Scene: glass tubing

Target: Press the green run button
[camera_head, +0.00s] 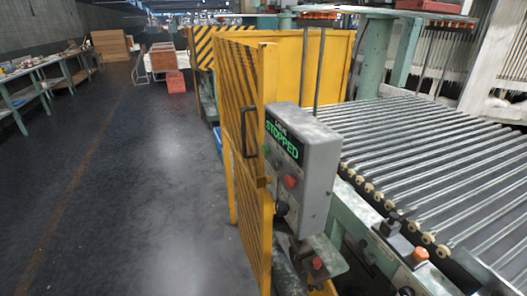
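A red button (290,182) sticks out below the display, and a dark knob or button (281,208) sits lower down. The panel face is seen at a steep angle and partly covered by the gate's edge. Neither of my grippers is in view.
The yellow gate (268,90) stands left of the box. A roller conveyor (430,150) fills the right side, with an orange-red button (420,254) on its near frame. Open grey floor (140,200) lies left. Workbenches (35,85) line the far left wall; red crates (176,82) stand farther back.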

